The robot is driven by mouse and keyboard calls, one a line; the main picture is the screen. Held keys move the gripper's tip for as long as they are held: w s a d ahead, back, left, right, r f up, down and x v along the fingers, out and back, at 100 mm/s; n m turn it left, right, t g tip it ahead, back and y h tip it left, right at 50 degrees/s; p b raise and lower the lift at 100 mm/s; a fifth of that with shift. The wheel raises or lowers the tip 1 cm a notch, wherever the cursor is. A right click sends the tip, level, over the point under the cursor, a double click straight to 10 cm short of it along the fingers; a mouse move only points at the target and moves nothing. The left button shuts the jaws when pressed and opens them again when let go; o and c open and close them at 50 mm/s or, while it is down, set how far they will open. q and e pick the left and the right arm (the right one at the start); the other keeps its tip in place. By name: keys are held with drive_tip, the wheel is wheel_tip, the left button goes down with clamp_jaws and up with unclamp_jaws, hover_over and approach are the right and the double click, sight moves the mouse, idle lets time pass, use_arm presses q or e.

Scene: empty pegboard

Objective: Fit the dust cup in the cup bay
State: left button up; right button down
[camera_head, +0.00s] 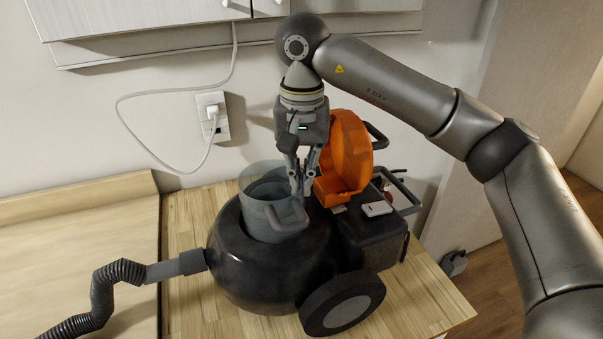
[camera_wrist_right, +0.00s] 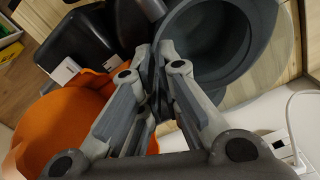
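The dust cup (camera_head: 262,220) is a translucent grey cylinder with a loop handle. It stands in the round opening of the black vacuum body (camera_head: 250,275), its upper part above the opening. How deep it sits cannot be told. In the right wrist view the dust cup (camera_wrist_right: 215,35) shows its round rim and dark inside. My right gripper (camera_head: 301,192) points down at the cup's right side. Its fingers (camera_wrist_right: 156,55) are close together in line with the handle and appear shut on it. The fingertip contact is partly hidden. My left gripper is not in view.
An orange lid (camera_head: 345,150) stands open just right of my right gripper. A white box-like piece (camera_head: 377,208) and a black handle are beside it. A hose (camera_head: 105,285) runs left. The wall, with a socket (camera_head: 212,115) and cable, is close behind.

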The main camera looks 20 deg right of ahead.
drive_tip(key=shift+f+b, duration=2.35)
drive_tip(key=shift+f, duration=0.8)
drive_tip(key=c, duration=1.6)
unclamp_jaws()
drive_tip(key=shift+o, duration=0.2)
drive_tip(key=shift+r, duration=0.2)
wheel_tip(320, 180, up, 12)
drive_tip(key=shift+f, duration=0.2)
